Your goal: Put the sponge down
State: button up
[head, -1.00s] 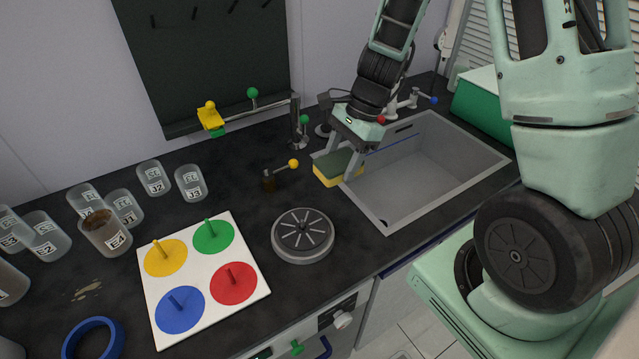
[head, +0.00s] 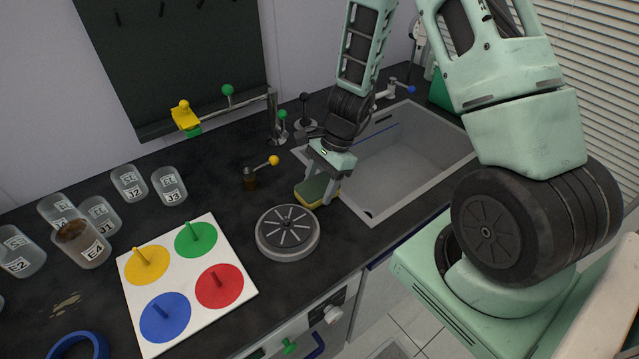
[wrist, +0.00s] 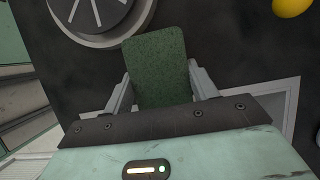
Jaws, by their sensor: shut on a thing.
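The sponge (head: 313,190) is green on top and yellow below. My gripper (head: 322,190) is shut on it near the left rim of the sink, to the right of the round grey slotted disc. In the wrist view the sponge's green face (wrist: 158,62) lies between my two fingers (wrist: 160,88). The sponge is low over the black worktop. I cannot tell whether its underside touches the worktop.
The grey sink (head: 400,160) is to the right. The round disc (head: 287,232) stands close by, left of the sponge. A yellow-knobbed valve (head: 262,172) is behind. A white board (head: 190,280) with coloured discs and several labelled beakers (head: 82,243) are farther left.

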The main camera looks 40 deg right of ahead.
jog(key=shift+f, duration=0.1)
jog(key=o, duration=1)
jog(key=shift+c, duration=0.2)
